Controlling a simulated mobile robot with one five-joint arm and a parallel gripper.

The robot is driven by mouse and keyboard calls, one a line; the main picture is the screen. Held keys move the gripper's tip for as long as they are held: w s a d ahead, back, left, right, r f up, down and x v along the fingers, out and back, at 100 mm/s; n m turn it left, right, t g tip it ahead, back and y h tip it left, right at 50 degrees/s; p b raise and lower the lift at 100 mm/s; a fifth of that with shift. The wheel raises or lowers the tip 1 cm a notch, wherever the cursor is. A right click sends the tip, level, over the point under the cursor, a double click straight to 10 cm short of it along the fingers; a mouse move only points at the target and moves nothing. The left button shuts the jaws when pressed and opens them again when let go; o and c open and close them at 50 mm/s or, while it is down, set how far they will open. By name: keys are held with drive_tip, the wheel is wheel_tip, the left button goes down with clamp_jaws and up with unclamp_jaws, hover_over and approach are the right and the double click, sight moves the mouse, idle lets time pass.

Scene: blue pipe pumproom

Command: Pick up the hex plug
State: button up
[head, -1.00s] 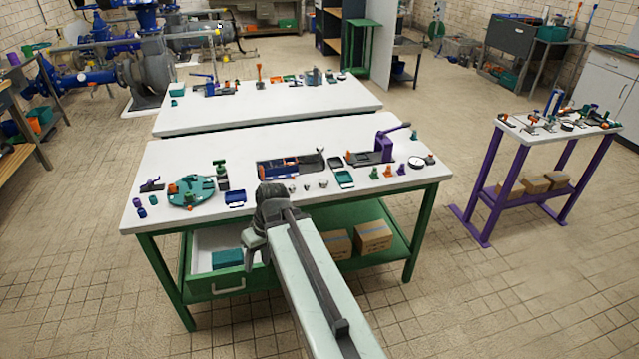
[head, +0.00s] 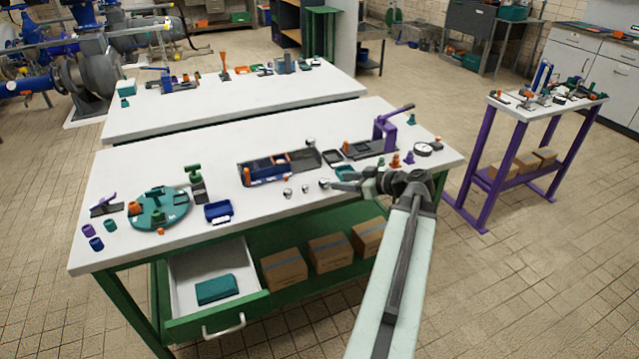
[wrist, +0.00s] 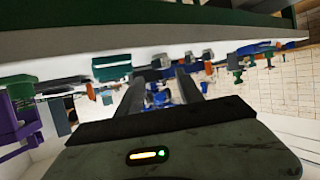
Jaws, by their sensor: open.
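Small silver pieces (head: 305,189) stand in a short row near the front edge of the white-topped bench (head: 130,245) in the head view. Another silver piece (head: 310,142) stands farther back. They are too small to tell which, if any, is the hex plug. My gripper (head: 338,182) is over the front edge of the bench, right of the silver row, its fingers pointing left. The rightmost silver piece is close to the fingertips; I cannot tell whether they touch. In the wrist view the two fingers (wrist: 158,92) are apart, with no held piece visible between them.
A blue-and-grey divided tray (head: 265,170) and a purple lever press (head: 385,132) stand behind the gripper's area. A green round fixture (head: 160,210) and a blue tray (head: 218,212) are at left. An open drawer (head: 215,285) juts out below. A purple-legged table (head: 485,175) stands at right.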

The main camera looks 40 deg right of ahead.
sight(326, 181)
drive_tip(key=b+x, duration=0.3)
drive_tip(key=x, duration=0.5)
drive_tip(key=shift+s+a+f, duration=0.1)
drive_tip(key=shift+a, duration=0.05)
drive_tip(key=shift+s, duration=0.1)
clamp_jaws()
